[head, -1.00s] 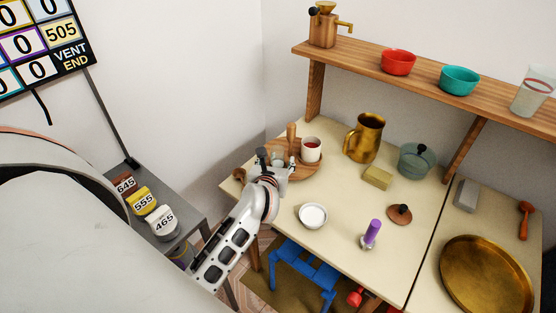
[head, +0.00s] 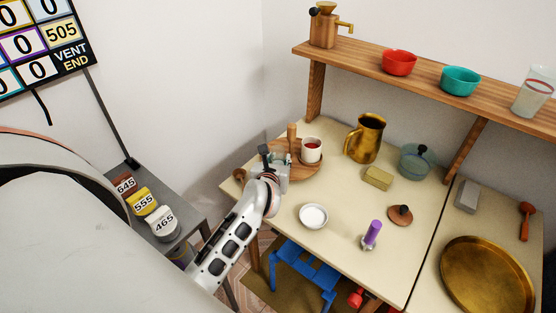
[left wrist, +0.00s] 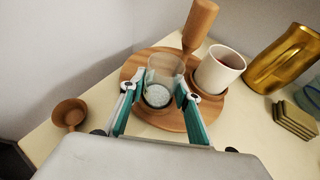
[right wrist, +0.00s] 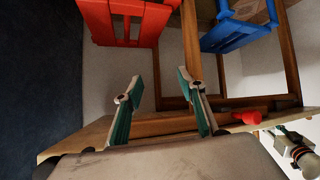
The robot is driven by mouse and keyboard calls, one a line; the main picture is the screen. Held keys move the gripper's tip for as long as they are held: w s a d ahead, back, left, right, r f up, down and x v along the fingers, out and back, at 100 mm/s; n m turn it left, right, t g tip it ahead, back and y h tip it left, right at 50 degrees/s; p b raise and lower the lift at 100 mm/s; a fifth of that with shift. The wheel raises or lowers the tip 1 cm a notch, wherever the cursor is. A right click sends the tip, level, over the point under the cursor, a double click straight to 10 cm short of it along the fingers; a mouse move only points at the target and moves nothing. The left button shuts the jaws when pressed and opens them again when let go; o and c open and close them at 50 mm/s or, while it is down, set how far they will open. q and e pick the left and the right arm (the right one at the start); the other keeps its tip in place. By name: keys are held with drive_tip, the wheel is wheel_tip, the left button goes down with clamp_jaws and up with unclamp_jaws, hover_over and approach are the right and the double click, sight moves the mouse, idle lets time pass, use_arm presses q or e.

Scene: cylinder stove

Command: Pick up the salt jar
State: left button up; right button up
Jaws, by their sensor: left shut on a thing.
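A clear glass jar with white, speckled contents, which looks like the salt jar (left wrist: 162,76), stands between the fingers of my left gripper (left wrist: 158,94) in the left wrist view. The fingers are shut on its sides. It is over the round wooden tray (left wrist: 150,112); I cannot tell whether it is lifted off. In the head view my left gripper (head: 276,160) is at the tray's left side and mostly hides the jar. My right gripper (right wrist: 158,88) is open and empty in the right wrist view, low by the table's frame.
A white cup (head: 311,150) with red contents and a wooden-handled item (head: 291,135) stand close beside the jar. A small wooden bowl (left wrist: 70,112) is at the table's left edge. A brass pitcher (head: 366,140), sponge-like block (head: 377,178) and white bowl (head: 313,215) stand further right.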

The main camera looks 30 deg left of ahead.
use_arm(q)
wheel_tip(320, 180, up, 20)
drive_tip(key=p, duration=0.3)
drive_tip(key=o, duration=0.5)
drive_tip(key=shift+c, duration=0.2)
drive_tip(key=c, duration=0.6)
drive_tip(key=shift+o, duration=0.2)
drive_tip(key=shift+f, duration=0.1)
drive_tip(key=shift+d+f+p, duration=0.1)
drive_tip(key=shift+p, duration=0.2)
